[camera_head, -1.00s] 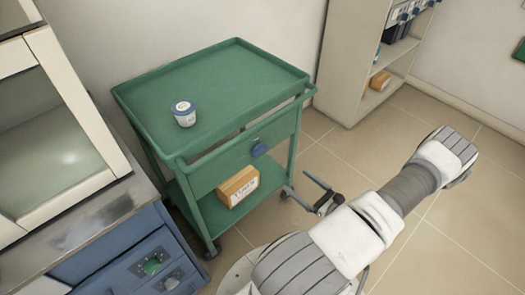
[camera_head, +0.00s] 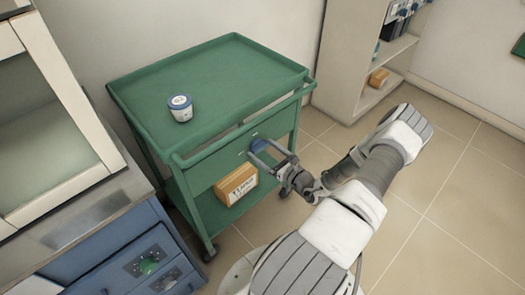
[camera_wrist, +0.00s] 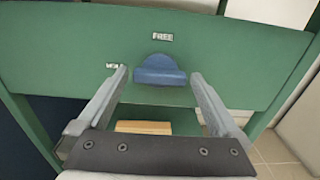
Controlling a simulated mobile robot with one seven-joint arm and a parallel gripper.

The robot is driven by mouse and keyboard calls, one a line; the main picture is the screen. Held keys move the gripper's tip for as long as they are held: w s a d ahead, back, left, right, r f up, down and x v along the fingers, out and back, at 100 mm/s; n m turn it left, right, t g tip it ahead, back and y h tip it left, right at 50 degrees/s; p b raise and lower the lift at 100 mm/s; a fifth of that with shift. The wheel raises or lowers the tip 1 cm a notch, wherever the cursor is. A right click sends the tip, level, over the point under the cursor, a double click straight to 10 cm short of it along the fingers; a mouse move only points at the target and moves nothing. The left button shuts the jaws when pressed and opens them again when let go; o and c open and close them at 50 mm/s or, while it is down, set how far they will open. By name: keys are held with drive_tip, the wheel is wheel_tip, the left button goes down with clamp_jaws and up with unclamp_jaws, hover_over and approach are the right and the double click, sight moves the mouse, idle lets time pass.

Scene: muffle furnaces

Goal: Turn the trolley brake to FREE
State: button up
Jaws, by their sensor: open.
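The green trolley (camera_head: 215,75) stands against the wall in the head view. Its brake knob (camera_wrist: 160,72) is blue, on the green side panel, and also shows in the head view (camera_head: 257,145), partly covered by the fingers. A FREE label (camera_wrist: 162,37) is straight above the knob. A second small label (camera_wrist: 115,66) is to its left and I cannot read it surely. My gripper (camera_wrist: 160,78) is open, with one finger on each side of the knob. It also shows at the panel in the head view (camera_head: 266,158). Contact with the knob cannot be told.
A blue cabinet (camera_head: 140,265) is at lower left, and a shelf unit (camera_head: 350,60) behind right. Floor at right is clear.

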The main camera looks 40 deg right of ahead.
drive_tip(key=shift+w, duration=0.5)
drive_tip(key=shift+c, duration=0.2)
drive_tip(key=c, duration=1.1)
